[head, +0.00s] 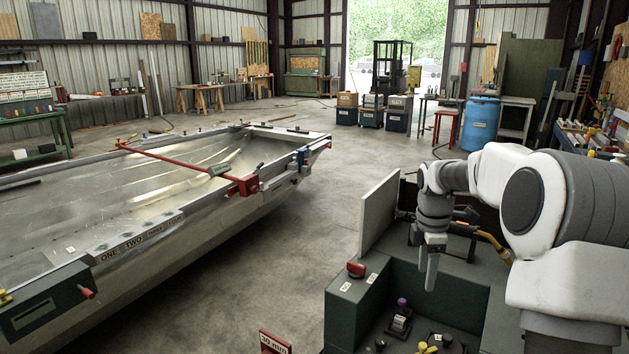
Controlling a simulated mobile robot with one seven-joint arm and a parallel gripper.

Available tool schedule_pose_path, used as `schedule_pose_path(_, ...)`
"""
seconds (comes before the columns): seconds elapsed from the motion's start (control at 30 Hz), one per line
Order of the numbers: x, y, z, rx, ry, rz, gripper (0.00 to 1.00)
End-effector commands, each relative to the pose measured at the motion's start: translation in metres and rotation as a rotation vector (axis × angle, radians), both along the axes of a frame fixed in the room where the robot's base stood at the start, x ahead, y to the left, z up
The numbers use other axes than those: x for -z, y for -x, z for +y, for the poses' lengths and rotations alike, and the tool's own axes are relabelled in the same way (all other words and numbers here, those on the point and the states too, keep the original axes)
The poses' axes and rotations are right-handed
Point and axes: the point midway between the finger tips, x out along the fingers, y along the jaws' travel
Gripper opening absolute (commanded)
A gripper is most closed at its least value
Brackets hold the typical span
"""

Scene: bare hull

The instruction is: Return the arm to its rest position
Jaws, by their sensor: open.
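My arm reaches in from the right edge and bends down at the wrist. My gripper (431,287) points down over a dark green workbox (372,289) at the front right. It is seen nearly edge-on, with its fingers overlapping. It is open, and I see nothing held between the fingers. I cannot tell whether its tips touch anything below.
A grey upright panel (379,212) stands close left of my gripper. A black item with a purple knob (400,318) and yellow-handled pieces lie below. The metal boat hull (170,215) fills the left. Open concrete floor (300,240) lies between hull and workbox.

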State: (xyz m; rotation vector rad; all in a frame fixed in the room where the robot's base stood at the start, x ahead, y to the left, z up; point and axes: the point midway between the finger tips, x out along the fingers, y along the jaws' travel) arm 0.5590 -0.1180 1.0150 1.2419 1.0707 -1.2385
Motion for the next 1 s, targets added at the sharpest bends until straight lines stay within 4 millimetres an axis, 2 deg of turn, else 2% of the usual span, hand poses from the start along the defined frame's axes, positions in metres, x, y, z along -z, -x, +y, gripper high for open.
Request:
schedule_pose_path(0.03, -0.022, 0.011, 0.009, 0.047, 0.011, -0.020, 0.62)
schedule_pose_path(0.2, -0.069, 0.049, 0.035, 0.238, 0.017, -0.090, 0.62)
schedule_pose_path(0.5, -0.130, 0.128, 0.071, 0.594, -0.033, -0.225, 0.62)
schedule_pose_path(0.73, -0.157, 0.194, 0.091, 0.875, -0.131, -0.321, 0.62)
schedule_pose_path(1.0, -0.164, 0.267, 0.108, 1.199, -0.311, -0.390, 0.62)
